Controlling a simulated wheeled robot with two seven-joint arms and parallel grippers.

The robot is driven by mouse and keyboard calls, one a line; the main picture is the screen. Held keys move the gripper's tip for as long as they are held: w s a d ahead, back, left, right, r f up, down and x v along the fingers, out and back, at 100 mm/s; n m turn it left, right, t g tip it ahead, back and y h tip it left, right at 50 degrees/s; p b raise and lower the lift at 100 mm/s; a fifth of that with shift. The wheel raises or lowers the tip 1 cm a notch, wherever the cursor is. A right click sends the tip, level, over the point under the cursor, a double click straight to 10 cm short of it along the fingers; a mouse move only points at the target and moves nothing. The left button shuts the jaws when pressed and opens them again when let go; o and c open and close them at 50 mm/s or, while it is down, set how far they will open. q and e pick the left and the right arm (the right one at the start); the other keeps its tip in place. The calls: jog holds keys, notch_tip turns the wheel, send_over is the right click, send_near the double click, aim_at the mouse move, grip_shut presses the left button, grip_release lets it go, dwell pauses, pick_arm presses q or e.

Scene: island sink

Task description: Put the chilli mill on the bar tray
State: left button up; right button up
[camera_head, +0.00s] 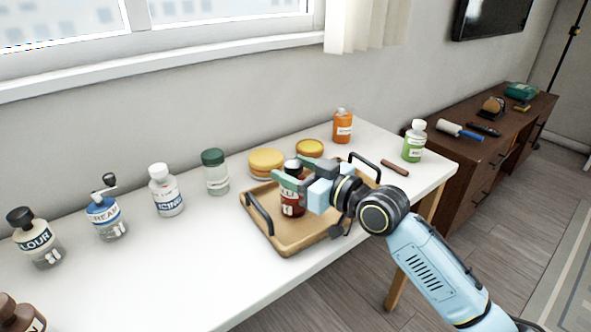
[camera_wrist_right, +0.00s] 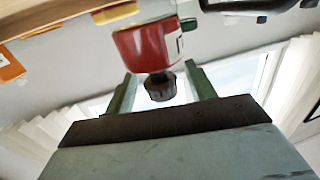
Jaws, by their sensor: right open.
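The chilli mill (camera_head: 293,205), a red jar with a dark cap and a pale label, stands upright on the wooden bar tray (camera_head: 276,237). The tray has dark handles at its two ends. My right gripper (camera_head: 291,177) is open at the top of the mill, partly hiding it. In the right wrist view, which looks upside down, the mill (camera_wrist_right: 146,46) hangs with its dark cap between the two spread fingers (camera_wrist_right: 161,86), with gaps at both sides. My left gripper is not in view.
Yellow-lidded jars (camera_head: 266,163) and a green-capped jar (camera_head: 215,173) stand behind the tray. An orange bottle (camera_head: 343,127) and a green bottle (camera_head: 414,142) are at the right.

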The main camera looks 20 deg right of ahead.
jog(key=shift+r, duration=0.25)
pick_arm(q)
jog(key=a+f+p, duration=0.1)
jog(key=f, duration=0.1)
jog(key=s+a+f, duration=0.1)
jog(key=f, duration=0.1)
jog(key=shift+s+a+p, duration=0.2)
jog(key=shift+p, duration=0.2)
pick_arm(e)
jog(key=v, duration=1.2)
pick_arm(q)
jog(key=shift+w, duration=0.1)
pick_arm(e)
jog(key=shift+d+f, duration=0.1)
